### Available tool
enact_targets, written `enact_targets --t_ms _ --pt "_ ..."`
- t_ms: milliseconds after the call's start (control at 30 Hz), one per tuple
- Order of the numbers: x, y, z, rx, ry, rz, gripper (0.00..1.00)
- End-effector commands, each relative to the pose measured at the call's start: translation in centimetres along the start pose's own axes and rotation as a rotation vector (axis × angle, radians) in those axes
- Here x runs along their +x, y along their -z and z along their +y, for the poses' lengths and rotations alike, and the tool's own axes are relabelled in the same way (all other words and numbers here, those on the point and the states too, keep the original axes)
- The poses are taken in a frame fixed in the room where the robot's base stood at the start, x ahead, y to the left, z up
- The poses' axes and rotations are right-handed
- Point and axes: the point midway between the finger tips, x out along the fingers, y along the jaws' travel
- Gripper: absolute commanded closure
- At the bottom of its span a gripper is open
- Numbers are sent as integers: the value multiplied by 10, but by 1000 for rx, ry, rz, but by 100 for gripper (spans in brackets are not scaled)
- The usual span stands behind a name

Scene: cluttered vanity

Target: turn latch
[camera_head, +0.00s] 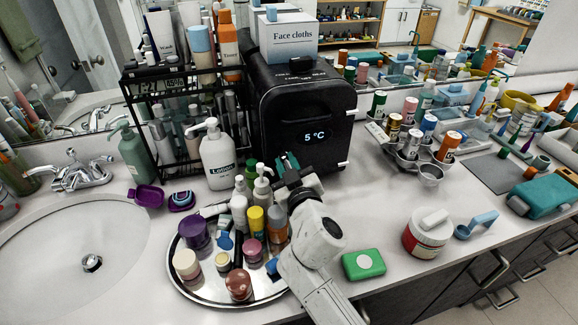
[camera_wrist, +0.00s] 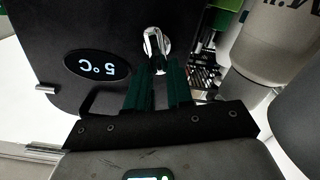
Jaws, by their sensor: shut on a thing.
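The black cooler box (camera_head: 305,90) with a "5 °C" display stands at the back middle of the counter. In the wrist view its front face (camera_wrist: 85,25) appears upside down, with a chrome latch (camera_wrist: 154,43) on it. My gripper (camera_head: 288,162) reaches the lower left of the box front. In the wrist view the dark green fingers of my gripper (camera_wrist: 158,75) are closed around the outer end of the latch. The latch is hidden behind my gripper in the head view.
A round mirror tray (camera_head: 185,283) crowded with bottles and jars lies under and left of my arm. A lotion bottle (camera_head: 217,155) and a black rack (camera_head: 165,130) stand left of the box. A green soap box (camera_head: 363,264) lies right of my arm. The counter right of the box is partly clear.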

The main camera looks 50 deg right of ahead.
Motion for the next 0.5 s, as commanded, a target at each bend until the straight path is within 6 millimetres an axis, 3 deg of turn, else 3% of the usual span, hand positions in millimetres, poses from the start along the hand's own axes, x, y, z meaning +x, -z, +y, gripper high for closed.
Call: enact_targets --t_ms 367,400,500 --pt "0 0 -1 -35 2 1 100" --pt "0 0 -1 -34 2 1 77" --pt "0 0 -1 -34 1 1 67"
